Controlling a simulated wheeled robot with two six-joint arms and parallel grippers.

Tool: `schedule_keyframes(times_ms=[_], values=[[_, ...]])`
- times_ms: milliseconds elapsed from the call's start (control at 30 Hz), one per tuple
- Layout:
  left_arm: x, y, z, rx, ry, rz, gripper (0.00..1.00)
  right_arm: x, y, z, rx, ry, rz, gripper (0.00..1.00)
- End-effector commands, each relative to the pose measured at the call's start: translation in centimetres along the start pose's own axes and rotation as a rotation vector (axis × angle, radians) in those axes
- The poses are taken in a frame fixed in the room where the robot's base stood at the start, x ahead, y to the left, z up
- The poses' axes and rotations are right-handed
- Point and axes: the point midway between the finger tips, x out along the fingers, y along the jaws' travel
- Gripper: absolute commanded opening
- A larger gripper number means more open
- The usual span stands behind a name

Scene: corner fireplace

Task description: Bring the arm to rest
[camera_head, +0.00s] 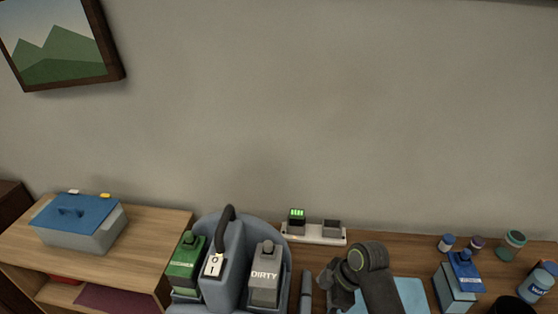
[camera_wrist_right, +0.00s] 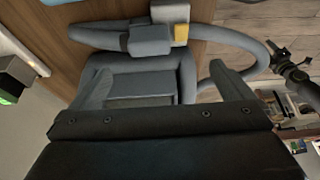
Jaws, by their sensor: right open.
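My right arm (camera_head: 375,285) rises from the bottom edge in the head view, right of centre, in front of the wooden top. Its fingertips cannot be made out clearly there. In the right wrist view my right gripper (camera_wrist_right: 160,82) is open, with a finger on each side and nothing visibly clamped. Beyond the fingers lies a grey housing (camera_wrist_right: 140,84) with a grey hose (camera_wrist_right: 240,38); I cannot tell how far off it is.
A grey-blue cleaning machine (camera_head: 228,262) with a green tank (camera_head: 186,262) and a DIRTY tank (camera_head: 265,280) stands left of my arm. A white charger strip (camera_head: 318,238) lies behind. Bottles, including a blue-capped one (camera_head: 457,290), stand right. A blue-lidded box (camera_head: 78,225) sits far left.

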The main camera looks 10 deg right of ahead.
Motion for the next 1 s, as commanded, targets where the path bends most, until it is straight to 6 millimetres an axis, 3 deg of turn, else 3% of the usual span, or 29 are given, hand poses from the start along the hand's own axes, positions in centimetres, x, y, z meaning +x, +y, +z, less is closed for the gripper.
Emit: schedule_keyframes(times_ms=[167, 333, 500, 700, 1000], values=[[0.0, 0.0, 0.0, 0.000, -0.001, 0.000, 0.52, 0.1, -1.5, 2.0, 0.113, -0.029, 0.034, 1.00], [0.0, 0.0, 0.0, 0.000, -0.001, 0.000, 0.52, -0.7, -5.9, 7.0, 0.433, -0.098, 0.153, 1.00], [0.0, 0.0, 0.0, 0.000, -0.001, 0.000, 0.52, -3.0, -10.5, 11.2, 0.757, -0.143, 0.307, 1.00], [0.0, 0.0, 0.1, 0.000, -0.002, 0.000, 0.52, -5.7, -14.1, 13.9, 0.995, -0.156, 0.442, 1.00], [0.0, 0.0, 0.1, 0.000, -0.001, 0.000, 0.52, -9.7, -18.1, 16.2, 1.240, -0.146, 0.603, 1.00]])
